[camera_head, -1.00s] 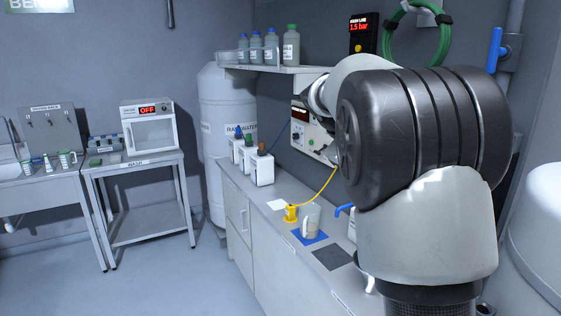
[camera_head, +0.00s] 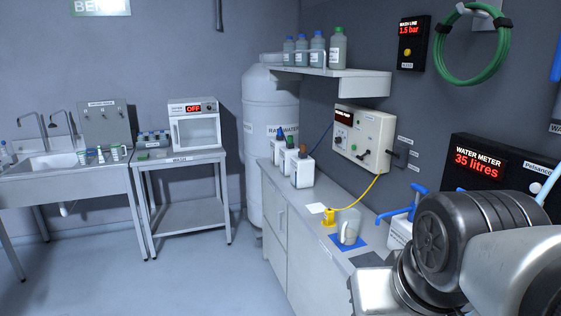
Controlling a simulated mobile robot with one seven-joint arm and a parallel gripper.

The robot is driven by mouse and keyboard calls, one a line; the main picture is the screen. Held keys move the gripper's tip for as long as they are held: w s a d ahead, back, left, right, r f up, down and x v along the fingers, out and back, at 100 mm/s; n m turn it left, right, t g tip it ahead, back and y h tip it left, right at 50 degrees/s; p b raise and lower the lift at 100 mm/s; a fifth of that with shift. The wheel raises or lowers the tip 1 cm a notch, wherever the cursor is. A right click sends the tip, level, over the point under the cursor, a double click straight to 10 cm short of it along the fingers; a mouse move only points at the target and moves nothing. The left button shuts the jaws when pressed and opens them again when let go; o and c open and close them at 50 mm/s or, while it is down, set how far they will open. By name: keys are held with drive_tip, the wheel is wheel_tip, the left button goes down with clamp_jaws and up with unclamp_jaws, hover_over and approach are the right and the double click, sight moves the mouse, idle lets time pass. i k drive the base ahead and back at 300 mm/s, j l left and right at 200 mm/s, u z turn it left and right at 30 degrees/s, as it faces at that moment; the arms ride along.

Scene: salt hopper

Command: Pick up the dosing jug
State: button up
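A translucent grey jug (camera_head: 348,226) with a handle on its left side stands upright on a blue mat (camera_head: 343,243) on the counter; I take it to be the dosing jug. Nothing is seen holding it. My arm fills the lower right of the view, to the right of the jug and nearer the camera. My gripper itself cannot be made out, so its fingers and any contents are hidden or out of frame.
A yellow fitting (camera_head: 328,217) with a yellow cable stands just left of the jug. Blue taps (camera_head: 405,208) are to its right. White-labelled containers (camera_head: 302,171) stand farther back on the counter. A shelf (camera_head: 345,81) with bottles hangs above. The floor (camera_head: 190,280) at left is clear.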

sight(349, 219)
drive_tip(key=k+j+z, duration=0.1)
drive_tip(key=z, duration=0.3)
drive_tip(key=k+z, duration=0.3)
drive_tip(key=z, duration=0.15)
drive_tip(key=i+j, duration=0.45)
drive_tip(key=j, duration=0.2)
drive_tip(key=i+j+u, duration=0.1)
drive_tip(key=i+j, duration=0.3)
drive_tip(key=j, duration=0.25)
drive_tip(key=i+j, duration=0.45)
drive_tip(key=j, duration=0.15)
drive_tip(key=i+j, duration=0.45)
drive_tip(key=j, duration=0.15)
drive_tip(key=u, duration=0.05)
